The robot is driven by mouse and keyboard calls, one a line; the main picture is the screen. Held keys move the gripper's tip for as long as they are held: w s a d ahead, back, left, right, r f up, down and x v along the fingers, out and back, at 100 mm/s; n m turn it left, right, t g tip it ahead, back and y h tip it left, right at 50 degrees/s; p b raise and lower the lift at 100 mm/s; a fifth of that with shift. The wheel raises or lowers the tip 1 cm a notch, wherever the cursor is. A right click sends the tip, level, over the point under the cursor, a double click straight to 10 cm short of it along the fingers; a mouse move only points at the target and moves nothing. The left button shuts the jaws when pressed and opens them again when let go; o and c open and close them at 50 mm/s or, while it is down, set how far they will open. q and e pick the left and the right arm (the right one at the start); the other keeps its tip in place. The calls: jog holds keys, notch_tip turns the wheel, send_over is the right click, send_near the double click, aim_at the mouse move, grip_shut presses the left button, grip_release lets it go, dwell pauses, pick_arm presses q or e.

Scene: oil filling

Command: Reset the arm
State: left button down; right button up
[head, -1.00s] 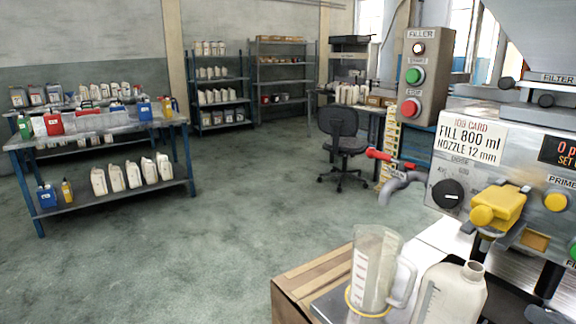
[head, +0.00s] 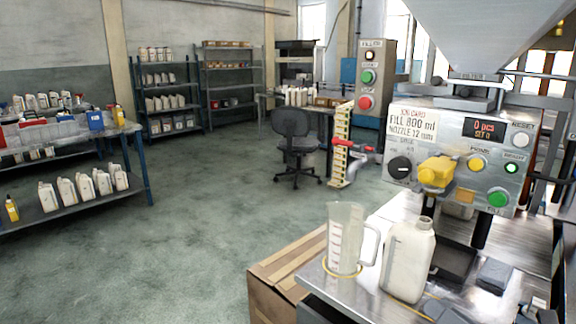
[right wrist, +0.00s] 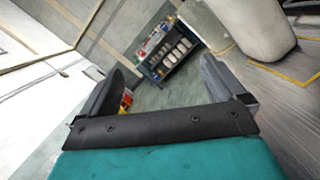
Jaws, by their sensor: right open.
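My right gripper (right wrist: 163,64) is open in the right wrist view, with its two dark fingers spread and nothing between them. In the head view only a small dark part of it seems to show at the bottom edge, below the white bottle (head: 408,262). That bottle stands upright and open on the metal bench top, beside a clear measuring jug (head: 345,240). A pale rounded container (right wrist: 255,30), probably the same bottle, is close to the right finger in the wrist view; I cannot tell if they touch. My left gripper is out of view.
The filling machine (head: 408,140) with a yellow nozzle part (head: 437,172) stands behind the bottle. A cardboard box (head: 280,270) is at the bench's left. A control post (head: 372,85), chair (head: 295,145) and shelves (head: 230,85) stand farther back.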

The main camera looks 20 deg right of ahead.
jog(key=s+a+f+m+g+h, duration=0.1)
jog(key=a+f+m+g, duration=0.3)
jog(key=a+f+m, duration=0.6)
jog(key=s+a+f+m+g+h, duration=0.2)
jog(key=a+f+m, duration=0.8)
jog(key=m, duration=0.9)
jog(key=shift+s+a+f+g+h+p, duration=0.3)
jog(key=shift+f+g+h+p, duration=0.1)
jog(key=shift+f+g, duration=0.4)
jog(key=shift+c, duration=0.4)
